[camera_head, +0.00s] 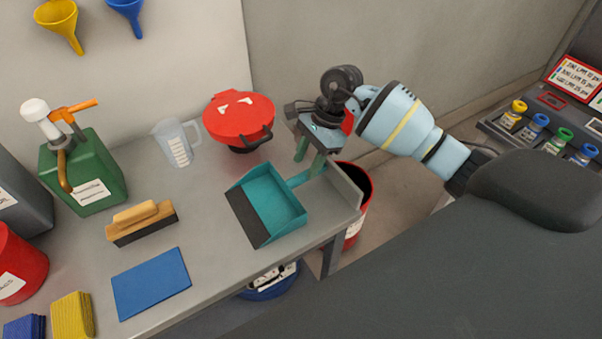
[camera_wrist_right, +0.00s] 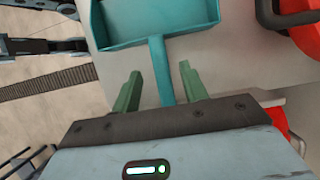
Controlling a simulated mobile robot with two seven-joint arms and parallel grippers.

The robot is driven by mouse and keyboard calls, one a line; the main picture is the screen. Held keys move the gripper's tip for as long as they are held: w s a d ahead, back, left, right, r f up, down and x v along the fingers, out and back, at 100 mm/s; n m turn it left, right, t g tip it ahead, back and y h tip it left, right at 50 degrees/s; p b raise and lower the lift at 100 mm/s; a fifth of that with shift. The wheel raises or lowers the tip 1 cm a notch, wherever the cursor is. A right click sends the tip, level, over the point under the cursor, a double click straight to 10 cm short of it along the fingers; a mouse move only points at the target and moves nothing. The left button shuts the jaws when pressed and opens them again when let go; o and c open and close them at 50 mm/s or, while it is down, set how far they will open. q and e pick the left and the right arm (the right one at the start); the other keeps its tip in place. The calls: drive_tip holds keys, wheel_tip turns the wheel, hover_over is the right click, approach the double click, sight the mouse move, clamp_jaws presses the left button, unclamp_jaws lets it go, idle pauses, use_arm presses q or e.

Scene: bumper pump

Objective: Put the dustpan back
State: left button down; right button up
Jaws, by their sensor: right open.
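The teal dustpan (camera_head: 273,203) lies on the grey workbench near its right end, its dark lip toward the lower left and its handle toward the upper right. My right gripper (camera_head: 309,156) is at the handle end, with its green fingers apart. In the right wrist view the dustpan (camera_wrist_right: 155,22) is at the top and its handle runs down between the two open fingers (camera_wrist_right: 160,88). The fingers show a gap on both sides of the handle. My left gripper is not in view.
A red lidded pan (camera_head: 238,110) and a measuring jug (camera_head: 177,143) stand behind the dustpan. A brush (camera_head: 142,222) and a blue mat (camera_head: 151,283) lie to its left. A raised plate (camera_head: 344,186) edges the bench's right end, with a red bin (camera_head: 354,232) beyond.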

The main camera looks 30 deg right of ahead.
drive_tip(key=shift+v, duration=3.2)
